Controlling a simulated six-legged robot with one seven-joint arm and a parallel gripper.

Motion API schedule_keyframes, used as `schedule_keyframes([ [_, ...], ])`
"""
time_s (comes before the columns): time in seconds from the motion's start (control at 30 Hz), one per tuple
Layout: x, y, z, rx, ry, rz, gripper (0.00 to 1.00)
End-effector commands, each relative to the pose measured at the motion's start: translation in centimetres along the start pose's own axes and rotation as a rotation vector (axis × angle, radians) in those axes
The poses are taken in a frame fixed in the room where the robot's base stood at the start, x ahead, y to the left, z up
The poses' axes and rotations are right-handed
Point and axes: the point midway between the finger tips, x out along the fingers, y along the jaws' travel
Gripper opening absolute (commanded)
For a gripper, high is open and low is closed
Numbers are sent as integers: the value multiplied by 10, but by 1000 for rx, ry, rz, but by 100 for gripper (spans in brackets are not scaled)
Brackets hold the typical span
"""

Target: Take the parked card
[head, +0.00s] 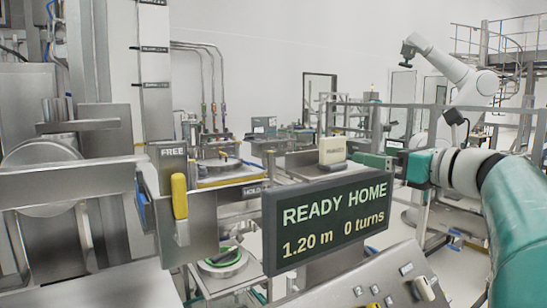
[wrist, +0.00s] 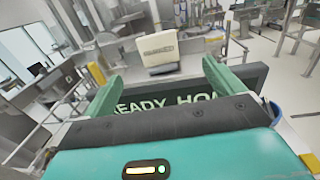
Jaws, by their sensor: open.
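A cream card (head: 332,150) stands upright on top of a grey metal block in the head view, behind the display. It also shows in the wrist view (wrist: 158,48), beyond my fingers and roughly between them. My gripper (head: 362,159) comes in from the right in the head view, with its green fingers close to the right of the card. In the wrist view my gripper (wrist: 160,70) has its two green fingers wide apart with nothing between the tips. The card appears clear of the fingers. Its lower edge seems to sit in or on the block; the exact seating is unclear.
A dark display (head: 325,222) reads "READY HOME, 1.20 m, 0 turns" and stands in front of the block. A sloped button panel (head: 375,285) is at the front.

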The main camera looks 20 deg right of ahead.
Motion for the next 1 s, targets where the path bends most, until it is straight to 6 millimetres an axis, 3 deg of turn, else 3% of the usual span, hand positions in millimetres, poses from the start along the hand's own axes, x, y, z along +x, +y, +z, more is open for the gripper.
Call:
schedule_keyframes([
  [0.4, 72, 6, -1, -2, 2, 2, 94],
  [1.0, 135, 2, -7, -4, 1, 3, 94],
])
